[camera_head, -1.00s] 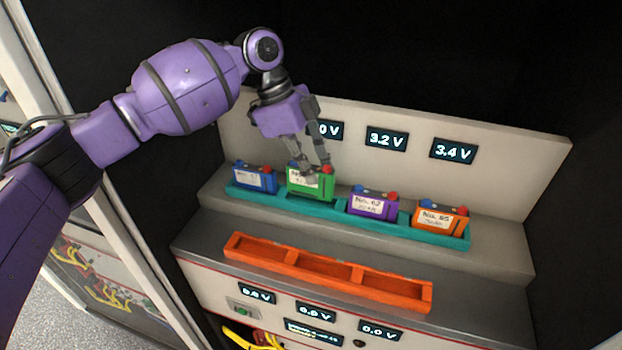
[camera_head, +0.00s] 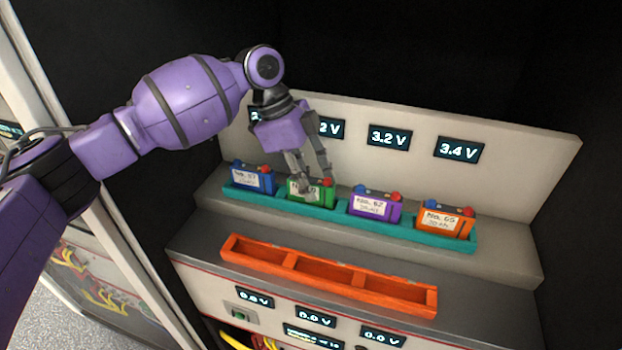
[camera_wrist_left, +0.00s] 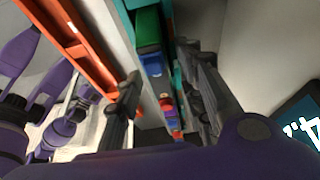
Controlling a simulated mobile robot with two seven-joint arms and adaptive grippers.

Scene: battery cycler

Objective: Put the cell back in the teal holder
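The green cell (camera_head: 308,192) sits upright and low in the teal holder (camera_head: 290,209), second from the left, between the blue and purple cells. My left gripper (camera_head: 312,190) is down around its top, with one finger before its label and one behind. In the left wrist view, the fingers stand apart with the green cell (camera_wrist_left: 148,30) between them. A gap shows at the rear finger; the front finger's contact is hard to judge. The front finger partly hides the label. My right gripper is absent from the head view; small purple arm parts show in the wrist view.
The blue cell (camera_head: 253,180), purple cell (camera_head: 374,207) and orange cell (camera_head: 444,221) stand in the same holder. An empty orange tray (camera_head: 330,275) lies on the lower step. The back panel with voltage displays (camera_head: 389,138) rises close behind the cells.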

